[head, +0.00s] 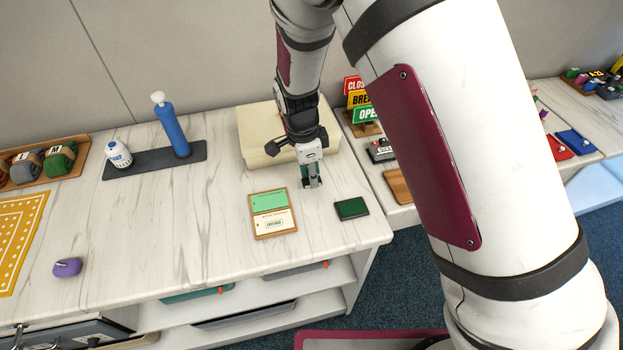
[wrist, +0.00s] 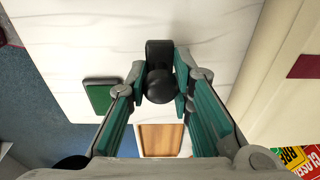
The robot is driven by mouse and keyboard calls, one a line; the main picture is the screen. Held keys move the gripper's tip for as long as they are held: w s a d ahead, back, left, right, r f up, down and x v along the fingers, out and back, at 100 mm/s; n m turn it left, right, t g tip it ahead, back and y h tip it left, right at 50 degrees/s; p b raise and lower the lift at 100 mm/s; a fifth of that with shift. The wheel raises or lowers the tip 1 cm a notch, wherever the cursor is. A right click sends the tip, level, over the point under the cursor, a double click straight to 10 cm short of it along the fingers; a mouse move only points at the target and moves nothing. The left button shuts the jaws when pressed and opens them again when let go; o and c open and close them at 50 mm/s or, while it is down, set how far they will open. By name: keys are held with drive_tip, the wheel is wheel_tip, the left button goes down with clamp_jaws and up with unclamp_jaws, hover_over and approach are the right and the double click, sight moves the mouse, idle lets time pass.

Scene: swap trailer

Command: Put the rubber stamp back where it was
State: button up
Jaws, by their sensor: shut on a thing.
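My gripper (head: 312,182) is low over the right end of the marble-topped counter, just in front of the cream box. In the wrist view my gripper (wrist: 163,98) has its green-lined fingers shut on the rubber stamp (wrist: 159,78), which looks black with a round knob. In the head view the fingers mostly hide the stamp, and I cannot tell whether it touches the counter. A dark green ink pad (head: 351,208) lies to the right and nearer; it also shows at the left of the wrist view (wrist: 98,97).
A wooden tray (head: 259,236) with a green and a white card lies left of my gripper. The cream box (head: 253,146) stands behind. A wooden board (head: 397,186) and upright signs (head: 362,102) are on the neighbouring surface at right. A blue pump (head: 173,132) stands farther left. Counter between is clear.

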drive_tip(key=shift+f, duration=1.25)
drive_tip(key=shift+f, duration=0.1)
drive_tip(key=o, duration=0.9)
drive_tip(key=shift+s, duration=0.1)
